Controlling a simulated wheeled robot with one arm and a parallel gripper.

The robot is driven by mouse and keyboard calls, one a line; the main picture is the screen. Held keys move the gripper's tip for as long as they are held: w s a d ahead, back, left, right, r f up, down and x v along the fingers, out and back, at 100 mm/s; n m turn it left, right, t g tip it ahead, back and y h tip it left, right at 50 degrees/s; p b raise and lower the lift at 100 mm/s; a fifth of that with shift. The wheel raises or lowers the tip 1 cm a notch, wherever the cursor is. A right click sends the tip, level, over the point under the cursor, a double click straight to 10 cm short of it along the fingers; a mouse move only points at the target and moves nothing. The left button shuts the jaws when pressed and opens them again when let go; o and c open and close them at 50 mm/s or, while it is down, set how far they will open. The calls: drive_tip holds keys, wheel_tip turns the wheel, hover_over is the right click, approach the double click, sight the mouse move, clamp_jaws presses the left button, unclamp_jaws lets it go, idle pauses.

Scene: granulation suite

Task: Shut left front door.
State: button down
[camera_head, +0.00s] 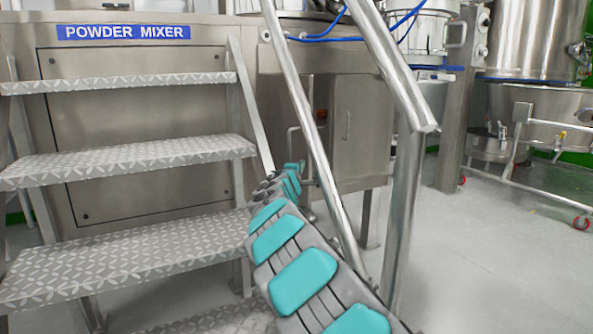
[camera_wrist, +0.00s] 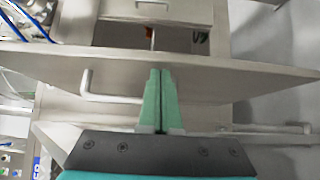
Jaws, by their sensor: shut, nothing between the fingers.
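The steel cabinet under the mixer platform shows in the head view. Its left front door (camera_head: 303,117) stands open, seen at a steep angle, with a bar handle near its left edge. Its right front door (camera_head: 362,125) looks closed. A dark gap with an orange-red item shows between them. In the wrist view a broad steel panel, apparently the left door (camera_wrist: 210,83), crosses the picture, with a bent handle at left. My gripper (camera_wrist: 155,70) is shut and empty, its green fingertips overlapping the panel; I cannot tell whether they touch.
Tread-plate steps (camera_head: 120,160) stand at left under the powder mixer sign (camera_head: 124,32). A steel handrail (camera_head: 318,150) rises close beside my arm. A wheeled steel frame (camera_head: 540,190) stands at right. The floor (camera_head: 480,250) between is clear.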

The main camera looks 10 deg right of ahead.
sight(310, 165)
drive_tip(key=d, duration=0.1)
drive_tip(key=w+d, duration=0.1)
drive_tip(key=d, duration=0.1)
drive_tip(key=shift+d+f+b, duration=0.1)
drive_tip(key=shift+b, duration=0.25)
